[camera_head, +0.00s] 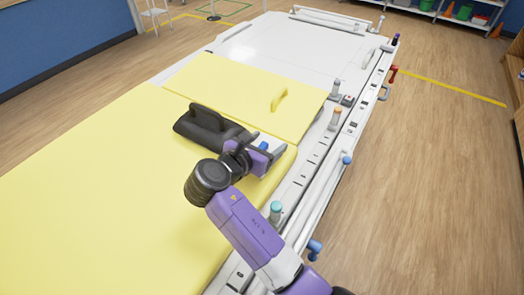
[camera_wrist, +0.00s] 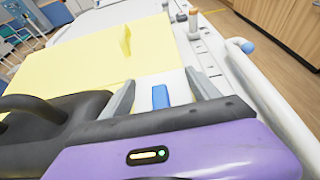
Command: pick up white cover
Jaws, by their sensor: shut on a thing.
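The white cover (camera_wrist: 178,88), a pale piece with a blue patch (camera_wrist: 160,97) on it, sits between the two grey fingers of my gripper (camera_wrist: 162,86) in the wrist view. The fingers are shut on it, one at each side. In the head view my gripper (camera_head: 270,149) is at the right edge of the yellow pad, by the machine's white side rail. The cover shows there only as a small pale and blue bit, mostly hidden by my gripper. I cannot tell whether it is lifted clear of the surface below.
A yellow pad (camera_head: 90,190) covers the near bed, and a yellow panel (camera_head: 235,90) with a yellow handle lies beyond. A black handled block (camera_head: 205,128) stands just left of my gripper. Knobs and pegs line the white rail (camera_head: 312,150). Floor is free at right.

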